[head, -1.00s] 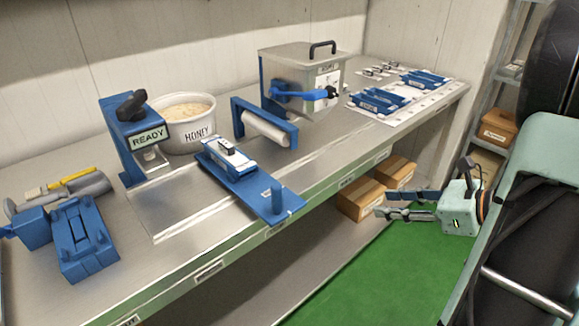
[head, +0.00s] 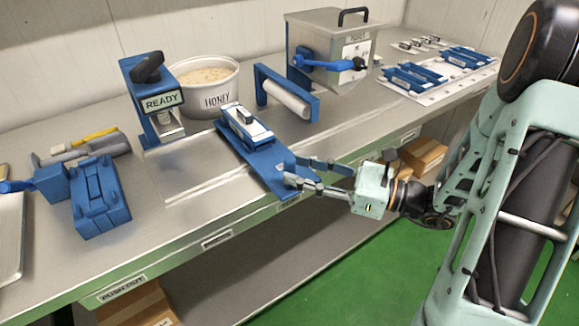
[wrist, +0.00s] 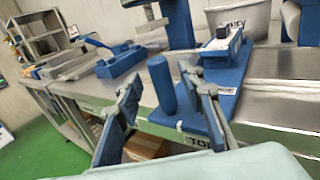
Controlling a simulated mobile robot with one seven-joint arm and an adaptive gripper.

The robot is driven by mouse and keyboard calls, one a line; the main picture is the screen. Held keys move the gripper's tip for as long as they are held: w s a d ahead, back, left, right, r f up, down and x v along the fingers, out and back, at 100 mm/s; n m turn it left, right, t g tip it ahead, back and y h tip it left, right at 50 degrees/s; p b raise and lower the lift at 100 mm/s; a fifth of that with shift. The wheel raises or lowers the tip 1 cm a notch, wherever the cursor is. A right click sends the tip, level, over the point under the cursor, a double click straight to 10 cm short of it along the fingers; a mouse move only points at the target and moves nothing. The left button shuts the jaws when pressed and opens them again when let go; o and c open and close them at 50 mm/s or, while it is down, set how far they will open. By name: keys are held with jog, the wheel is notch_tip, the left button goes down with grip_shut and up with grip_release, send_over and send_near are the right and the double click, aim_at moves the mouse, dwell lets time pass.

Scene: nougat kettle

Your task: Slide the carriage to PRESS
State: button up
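The carriage (head: 262,172) is a blue plate on the bench, carrying a blue mould with a white top and small dark block (head: 243,125). Its upright blue post (wrist: 162,86) stands at the front end in the wrist view. My gripper (head: 312,173) is open at the carriage's front end. In the wrist view its fingers (wrist: 158,82) lie either side of the post, which appears apart from both; whether it is between the tips in depth I cannot tell. A blue stand with a black knob and a READY sign (head: 162,101) is left of the carriage. No PRESS label is readable.
A honey tub (head: 215,102) stands behind the carriage, a roller in a blue frame (head: 287,97) to its right. A steel box with a blue lever (head: 318,66) is further back. A blue fixture (head: 99,202) lies left.

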aim_at(289, 167)
jog(key=shift+x, duration=1.5)
jog(key=shift+c, duration=0.3)
grip_shut()
